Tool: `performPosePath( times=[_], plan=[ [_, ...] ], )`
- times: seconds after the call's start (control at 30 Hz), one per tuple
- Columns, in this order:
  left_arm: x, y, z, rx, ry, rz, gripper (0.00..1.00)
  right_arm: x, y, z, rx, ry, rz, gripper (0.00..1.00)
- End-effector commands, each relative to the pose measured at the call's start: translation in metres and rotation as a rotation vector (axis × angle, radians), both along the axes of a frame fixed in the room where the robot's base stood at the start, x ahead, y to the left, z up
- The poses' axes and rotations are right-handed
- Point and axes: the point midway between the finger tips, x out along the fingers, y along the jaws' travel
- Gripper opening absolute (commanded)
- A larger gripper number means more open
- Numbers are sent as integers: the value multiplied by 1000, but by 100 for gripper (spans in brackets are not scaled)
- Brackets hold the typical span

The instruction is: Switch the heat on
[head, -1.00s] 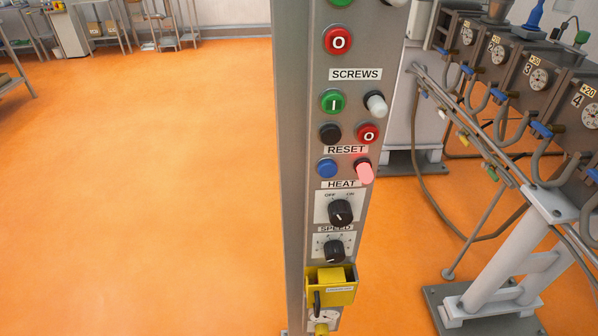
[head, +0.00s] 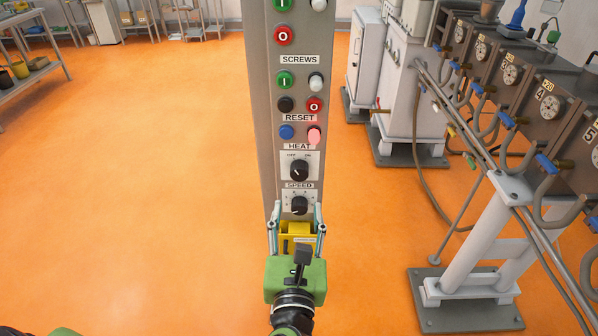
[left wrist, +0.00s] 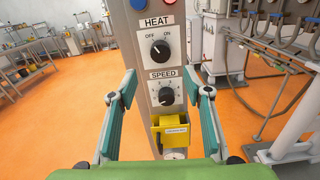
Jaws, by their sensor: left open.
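The HEAT knob (head: 299,170) is a round black rotary switch on a pale plate with OFF at upper left and ON at upper right. It also shows in the left wrist view (left wrist: 160,50), where its white mark appears to point up-left, towards OFF. My left gripper (head: 296,214) is open and empty in front of the panel column, below the HEAT knob. In the left wrist view its two fingers (left wrist: 160,82) stand on either side of the column, around the level of the SPEED knob (left wrist: 166,96). The right gripper is not in view.
The SPEED knob sits just below HEAT, with a yellow box (left wrist: 172,130) under it. Above are a blue button (head: 287,132), a pink-red lamp (head: 314,136) and SCREWS buttons. Machinery with pipes (head: 500,120) stands right. Orange floor (head: 140,200) is clear on the left.

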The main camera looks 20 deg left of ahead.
Motion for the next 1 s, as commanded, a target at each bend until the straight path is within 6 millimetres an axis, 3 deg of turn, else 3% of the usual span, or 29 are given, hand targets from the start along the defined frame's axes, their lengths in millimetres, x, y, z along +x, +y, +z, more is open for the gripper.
performPosePath(
  times=[0.23,0.5,0.7,1.0],
  plan=[
    [53,15,5,8,-3,0,45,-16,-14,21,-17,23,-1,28],
    [98,27,3,8,-2,-2,45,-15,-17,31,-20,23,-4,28],
    [111,32,1,6,0,-1,45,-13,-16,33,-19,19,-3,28],
    [112,32,0,6,0,-1,43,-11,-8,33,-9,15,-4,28]
  ],
)
